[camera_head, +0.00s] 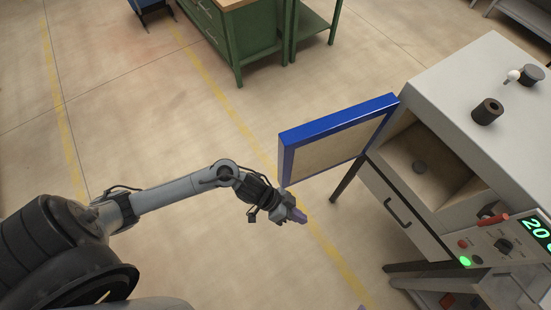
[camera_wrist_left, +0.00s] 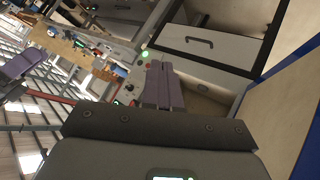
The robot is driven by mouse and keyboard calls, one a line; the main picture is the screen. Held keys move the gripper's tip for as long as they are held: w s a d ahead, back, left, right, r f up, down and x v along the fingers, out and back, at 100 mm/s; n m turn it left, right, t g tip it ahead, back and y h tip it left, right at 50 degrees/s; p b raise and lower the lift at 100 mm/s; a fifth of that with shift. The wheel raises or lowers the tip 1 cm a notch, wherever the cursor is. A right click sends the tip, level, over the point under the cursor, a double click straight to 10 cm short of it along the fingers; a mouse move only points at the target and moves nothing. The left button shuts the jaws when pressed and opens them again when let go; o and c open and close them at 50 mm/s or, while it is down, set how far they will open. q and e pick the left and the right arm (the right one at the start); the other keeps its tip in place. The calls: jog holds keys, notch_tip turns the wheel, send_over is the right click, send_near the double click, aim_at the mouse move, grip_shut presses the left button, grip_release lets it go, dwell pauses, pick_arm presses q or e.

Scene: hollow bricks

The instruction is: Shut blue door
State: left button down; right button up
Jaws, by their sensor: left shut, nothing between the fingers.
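The blue door (camera_head: 337,137) stands wide open on the left side of a grey cabinet-like machine (camera_head: 453,88). It has a blue frame and a beige inner panel. My left gripper (camera_head: 297,215) is shut and empty, just below the door's near free corner in the head view; I cannot tell whether it touches the door. In the left wrist view the purple fingers of my left gripper (camera_wrist_left: 162,85) are together, and part of the blue door (camera_wrist_left: 298,98) shows at the right edge. My right gripper is not in view.
The open compartment (camera_head: 425,160) holds a small dark round piece. Below it is a drawer with a black handle (camera_head: 397,212). A control panel (camera_head: 500,245) with a green display is at the right. Floor left of the door is clear.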

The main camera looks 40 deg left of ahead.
pick_arm(q)
jog(key=w+a+f+g+b, duration=0.1)
jog(key=w+a+g+b, duration=0.1)
jog(key=a, duration=0.5)
jog(key=w+a+f+g+b, duration=0.1)
jog(key=w+a+f+b, duration=0.15)
jog(key=a, duration=0.55)
jog(key=w+a+r+n+y+b, duration=0.1)
jog(key=w+a+r, duration=0.15)
jog(key=a, duration=0.25)
jog(key=w+a+r+t+b, duration=0.1)
jog(key=w+a+r+b, duration=0.1)
jog(key=a+r, duration=0.25)
jog(key=w+a+r+n+y+b, duration=0.1)
jog(key=w+a+r, duration=0.15)
jog(key=a, duration=0.35)
jog(key=d+f+p, duration=0.2)
jog(key=d+f, duration=0.5)
jog(key=d, duration=0.2)
jog(key=shift+s+d+f, duration=0.15)
jog(key=shift+d, duration=0.1)
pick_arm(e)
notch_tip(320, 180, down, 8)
